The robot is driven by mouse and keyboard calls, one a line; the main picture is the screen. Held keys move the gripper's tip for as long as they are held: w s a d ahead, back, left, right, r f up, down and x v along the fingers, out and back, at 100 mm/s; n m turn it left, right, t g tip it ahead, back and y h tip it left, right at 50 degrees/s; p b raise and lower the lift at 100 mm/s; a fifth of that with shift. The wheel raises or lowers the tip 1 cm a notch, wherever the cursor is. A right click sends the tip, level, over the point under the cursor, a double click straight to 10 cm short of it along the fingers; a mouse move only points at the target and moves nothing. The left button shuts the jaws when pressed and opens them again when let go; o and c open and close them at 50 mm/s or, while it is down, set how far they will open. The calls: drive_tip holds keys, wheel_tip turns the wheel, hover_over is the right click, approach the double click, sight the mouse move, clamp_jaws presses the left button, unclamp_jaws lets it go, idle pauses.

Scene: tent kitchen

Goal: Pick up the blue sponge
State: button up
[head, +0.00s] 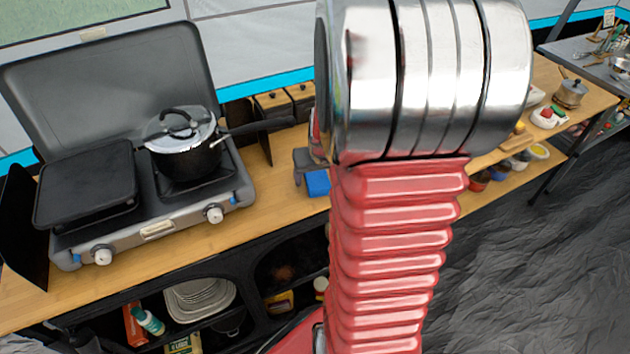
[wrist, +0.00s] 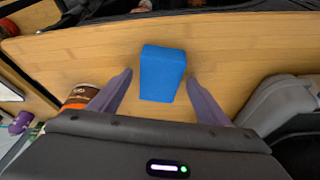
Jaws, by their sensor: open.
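The blue sponge (wrist: 162,73) lies on the wooden counter (wrist: 230,50), in the upper middle of the wrist view. In the head view only part of the sponge (head: 317,183) shows, just left of my red arm, which hides the rest. My gripper (wrist: 158,82) is open, with its two purple-grey fingers apart on either side of the sponge's near end. I see no clear contact between fingers and sponge. In the head view a dark grey part of my gripper (head: 305,160) shows beside the sponge.
A camping stove (head: 165,215) with a lidded pot (head: 188,145) stands left of the sponge. In the wrist view an orange-brown jar (wrist: 80,96) stands close to the left finger. Plates (head: 200,299) sit on a shelf below. The wood around the sponge is clear.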

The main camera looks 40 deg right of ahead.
drive_tip(key=shift+f, duration=0.25)
drive_tip(key=shift+c, duration=0.6)
drive_tip(key=c, duration=1)
